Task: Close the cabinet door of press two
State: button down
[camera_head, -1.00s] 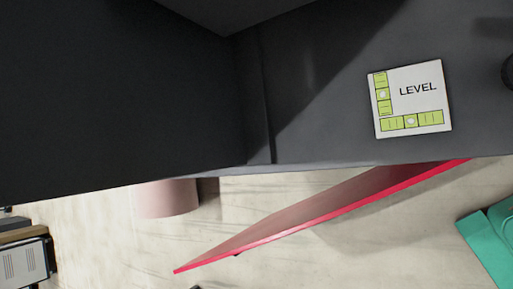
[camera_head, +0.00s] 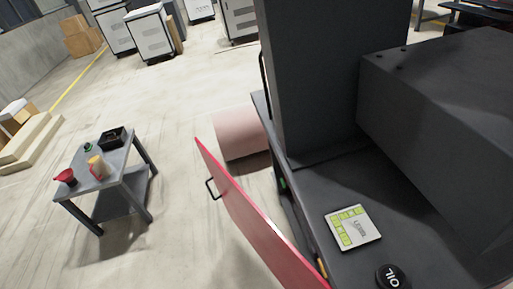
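The cabinet door (camera_head: 250,222) is a red panel on the left side of the dark grey press (camera_head: 318,85). It stands open, swung out to the left, with a gap between its free edge and the press body. No label on the press that reads as a number is visible. My gripper is not in the picture, so its state and its distance from the door are not shown.
A grey side table (camera_head: 128,178) with a red funnel-like item (camera_head: 65,177), a jug (camera_head: 97,167) and a black tray (camera_head: 112,139) stands at left. A pink cylinder (camera_head: 240,135) is behind the door. A level card (camera_head: 353,227) and an oil cap (camera_head: 391,277) are on the press. Floor between table and door is clear.

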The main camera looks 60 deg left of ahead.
aim_at(293, 270)
jog(key=z, duration=1)
jog(key=k, duration=1.2)
jog(key=u, duration=1.5)
jog(key=i, duration=1)
